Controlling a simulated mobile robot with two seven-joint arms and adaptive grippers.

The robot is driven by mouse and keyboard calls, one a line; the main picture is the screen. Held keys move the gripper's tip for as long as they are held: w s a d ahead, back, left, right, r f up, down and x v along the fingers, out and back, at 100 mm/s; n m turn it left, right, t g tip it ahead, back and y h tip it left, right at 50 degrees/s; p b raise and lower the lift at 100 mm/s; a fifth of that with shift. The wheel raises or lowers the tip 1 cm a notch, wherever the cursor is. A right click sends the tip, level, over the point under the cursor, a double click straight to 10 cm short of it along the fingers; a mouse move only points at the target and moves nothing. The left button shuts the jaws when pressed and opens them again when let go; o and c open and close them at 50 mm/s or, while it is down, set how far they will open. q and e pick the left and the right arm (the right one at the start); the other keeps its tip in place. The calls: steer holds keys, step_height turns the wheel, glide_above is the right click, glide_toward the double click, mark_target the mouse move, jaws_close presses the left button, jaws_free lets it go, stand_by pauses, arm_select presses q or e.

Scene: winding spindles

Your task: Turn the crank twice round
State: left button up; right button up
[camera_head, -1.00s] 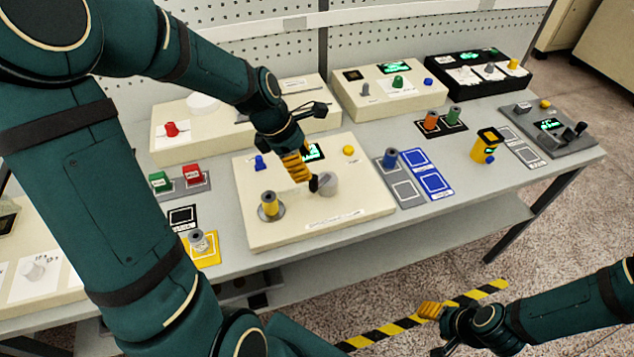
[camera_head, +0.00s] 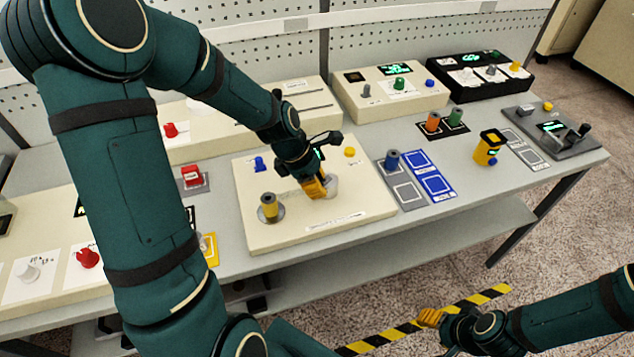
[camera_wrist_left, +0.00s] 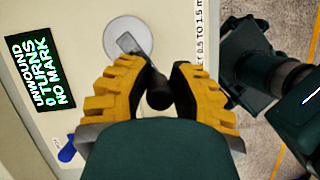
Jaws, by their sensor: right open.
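The crank has a light grey round hub (camera_head: 332,184) on a cream panel (camera_head: 265,234). In the left wrist view the hub (camera_wrist_left: 112,38) carries a grey crank arm (camera_wrist_left: 128,43) that leads towards a black knob (camera_wrist_left: 158,93). My left gripper (camera_head: 318,190) is down at the crank and hides much of it. In the left wrist view its yellow fingers (camera_wrist_left: 160,85) stand on both sides of the knob; whether they press on it is unclear. The panel's display (camera_wrist_left: 40,72) reads unwound, 0 turns, no mark. My right gripper (camera_head: 437,333) is open, empty and off the table's front.
A yellow spool (camera_head: 269,207) stands on the panel left of the crank. A blue button (camera_head: 259,164) and a yellow button (camera_head: 349,152) are behind. My left arm covers the table's left part.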

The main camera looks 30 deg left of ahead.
arm_select(q)
jaws_close()
steer(key=shift+a+m, duration=0.15)
steer(key=shift+m, duration=0.15)
